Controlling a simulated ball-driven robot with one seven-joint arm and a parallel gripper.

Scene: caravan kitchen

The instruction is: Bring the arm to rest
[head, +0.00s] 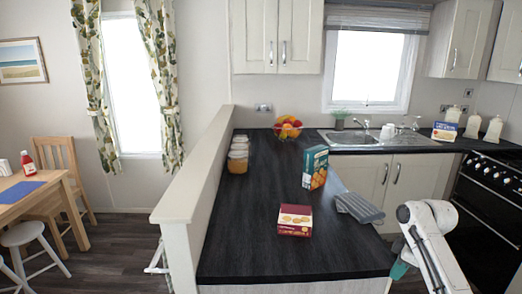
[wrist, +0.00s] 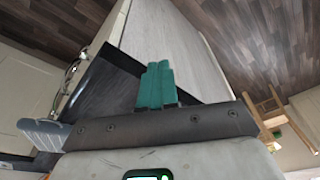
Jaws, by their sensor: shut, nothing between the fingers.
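My gripper shows in the wrist view (wrist: 155,84) with its two teal fingers pressed together and nothing between them. In the head view a teal part of my gripper (head: 399,270) shows low beside the right front corner of the dark counter (head: 250,262). The rest of it is hidden behind my white arm, which is folded downward at the lower right. I cannot tell from the head view whether the gripper touches the counter's side.
On the counter are a dark red box (head: 294,220), an orange-and-teal carton (head: 314,168), a grey ridged object (head: 358,207) at the right edge, jars (head: 238,156) and a fruit bowl (head: 288,128). A black oven (head: 488,210) stands right. A dining table (head: 30,195) stands left.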

